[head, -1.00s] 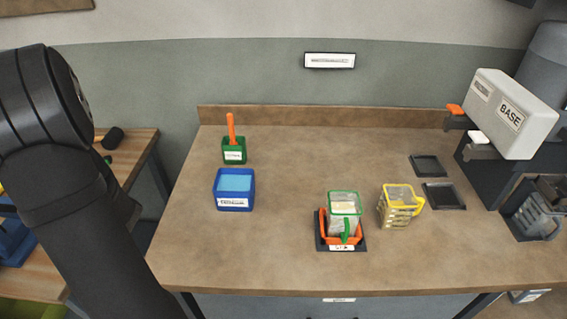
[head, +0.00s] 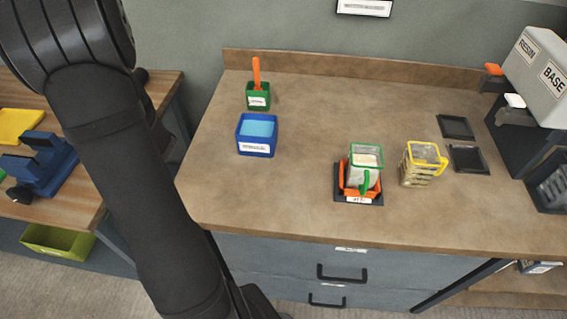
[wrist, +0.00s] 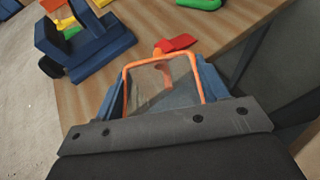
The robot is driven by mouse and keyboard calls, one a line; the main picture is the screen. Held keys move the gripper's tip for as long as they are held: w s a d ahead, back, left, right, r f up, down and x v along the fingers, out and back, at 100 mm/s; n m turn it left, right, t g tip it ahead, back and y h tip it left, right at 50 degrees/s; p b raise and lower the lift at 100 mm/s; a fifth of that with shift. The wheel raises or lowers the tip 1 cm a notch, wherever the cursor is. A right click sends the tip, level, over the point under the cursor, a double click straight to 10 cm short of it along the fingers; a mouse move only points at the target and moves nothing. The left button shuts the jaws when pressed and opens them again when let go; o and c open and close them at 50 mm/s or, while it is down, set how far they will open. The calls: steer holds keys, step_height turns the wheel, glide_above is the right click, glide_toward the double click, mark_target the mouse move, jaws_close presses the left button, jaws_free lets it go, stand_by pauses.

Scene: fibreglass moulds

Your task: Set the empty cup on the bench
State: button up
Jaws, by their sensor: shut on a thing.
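My gripper (wrist: 160,92) shows in the wrist view, shut on a clear cup with an orange rim (wrist: 185,92). The cup looks empty, and its lower part is hidden. It is over or near a wooden side table (wrist: 90,95); I cannot tell its height. In the head view my gripper and this cup are hidden. The main brown bench (head: 290,190) holds a green-rimmed cup (head: 365,165) with pale contents, on a dark base with orange parts, and a yellow-rimmed cup (head: 421,165) to its right.
A blue stand (head: 45,160) and yellow piece (head: 18,126) are on the side table. A blue tub (head: 257,135), green holder (head: 258,100) and two dark pads (head: 467,160) are on the bench. A white BASE container (head: 545,80) stands right. The bench's front left is clear.

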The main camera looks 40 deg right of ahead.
steer(key=s+d+r+m+h, duration=0.15)
steer(key=s+d+r, duration=0.25)
steer(key=d, duration=0.5)
steer(key=s+d+r+m+h, duration=0.1)
steer(key=s+d+r+h, duration=0.1)
steer(key=s+d+r, duration=0.45)
steer(key=s+d+r+m+h, duration=0.1)
steer(key=s+d+r+m, duration=0.15)
steer(key=d, duration=0.75)
steer(key=s+d+m+h, duration=0.2)
steer(key=s+d, duration=0.2)
steer(key=s, duration=0.5)
steer(key=s+d+m+h, duration=0.1)
steer(key=s+d+h, duration=0.3)
steer(key=s, duration=0.5)
steer(key=s+m+g+h, duration=0.3)
steer(key=s+m+g, duration=0.1)
steer(key=s, duration=1.3)
steer(key=w+f, duration=1.1)
steer(key=shift+w+f, duration=0.15)
steer(key=shift+f, duration=0.1)
steer(key=shift+a, duration=0.1)
